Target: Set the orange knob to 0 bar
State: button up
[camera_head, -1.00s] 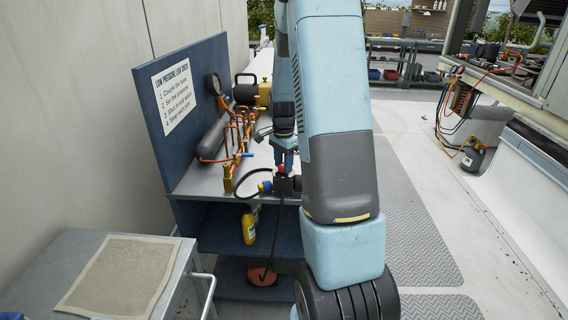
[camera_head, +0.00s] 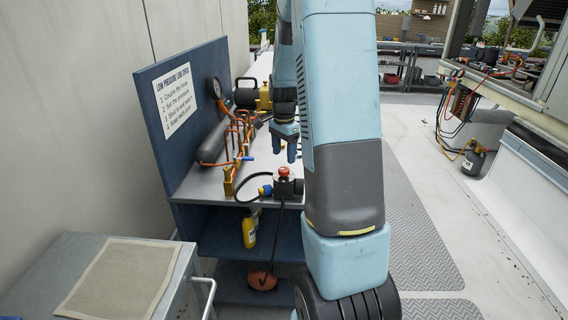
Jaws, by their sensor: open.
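A red-orange knob (camera_head: 284,171) sits on top of a dark block (camera_head: 288,186) at the near right of the grey bench top (camera_head: 215,182). Any scale or mark on the knob is too small to read. My gripper (camera_head: 284,155) points down above the knob, its two fingers apart and empty. A small gap shows between the fingertips and the knob. A round gauge (camera_head: 215,87) is on the blue back panel; its needle cannot be read.
Copper pipes with orange and blue handles (camera_head: 240,145) and a grey cylinder (camera_head: 212,143) stand left of the knob. A black hose (camera_head: 247,181) loops beside the block. A yellow bottle (camera_head: 249,229) stands on the shelf below. A cart with a mat (camera_head: 118,277) is at the lower left.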

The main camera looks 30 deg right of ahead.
aim_at(284, 169)
notch_tip(284, 169, up, 8)
dwell(0.4)
jog(key=shift+s, duration=0.1)
jog(key=s+a+r+n+t, duration=0.3)
jog(key=s+a+r+n, duration=0.5)
jog(key=s+a+r, duration=0.3)
jog(key=s+a+n+t, duration=0.1)
jog(key=s+a+n, duration=0.2)
jog(key=s, duration=0.4)
jog(key=s+a+n+t, duration=0.1)
jog(key=s+a+n, duration=0.3)
jog(key=s, duration=0.3)
jog(key=shift+s+r+n+t, duration=0.3)
jog(key=shift+s+n, duration=0.1)
jog(key=shift+n, duration=0.2)
